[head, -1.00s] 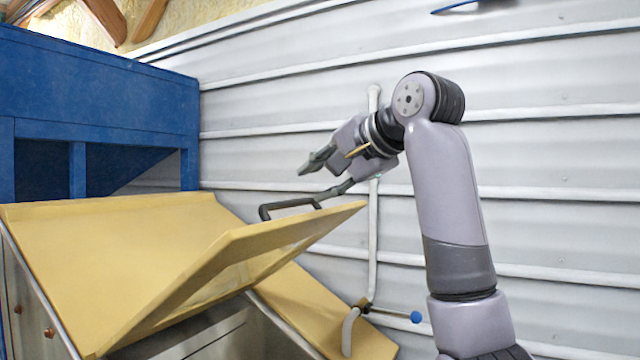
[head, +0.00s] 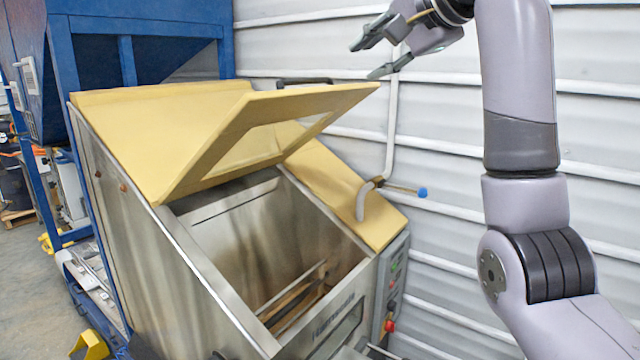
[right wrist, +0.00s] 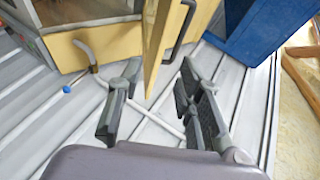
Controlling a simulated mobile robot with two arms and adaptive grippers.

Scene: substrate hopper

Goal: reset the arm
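My right gripper (head: 368,60) is at the top of the head view, raised above and to the right of the raised yellow lid (head: 225,135). Its fingers are spread with nothing between them, and it is apart from the lid's dark handle (head: 303,81). In the right wrist view, my right gripper (right wrist: 155,108) also shows open, with the lid's edge (right wrist: 160,45) and handle (right wrist: 181,30) beyond the fingers. The hopper (head: 180,260) stands open beneath the lid, showing its steel inside. My left gripper is not in view.
A blue frame (head: 140,25) stands behind the hopper at the left. A ribbed white wall (head: 450,245) runs close behind my right arm. A pipe with a blue-tipped lever (head: 422,192) rises beside the hopper. A control panel (head: 392,285) is on its right side.

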